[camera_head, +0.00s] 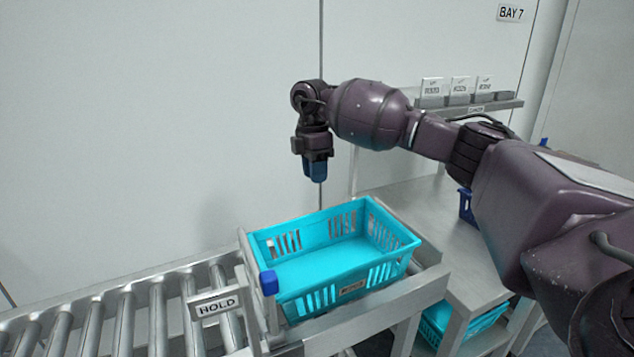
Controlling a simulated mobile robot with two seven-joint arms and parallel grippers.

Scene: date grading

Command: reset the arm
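My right arm reaches in from the right, and its gripper (317,178) hangs pointing down above the back edge of a cyan crate. The blue fingertips are close together in this view, and I cannot tell whether there is a gap between them. No object shows in or below them. The gripper is well clear of the crate and near the pale wall. My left gripper is not in view.
The cyan crate (401,248) looks empty and stands at the end of a roller conveyor (157,318) with a HOLD sign (215,305). A steel table (458,262) is at right; another cyan crate (478,322) sits below. A shelf (505,105) holds small signs.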

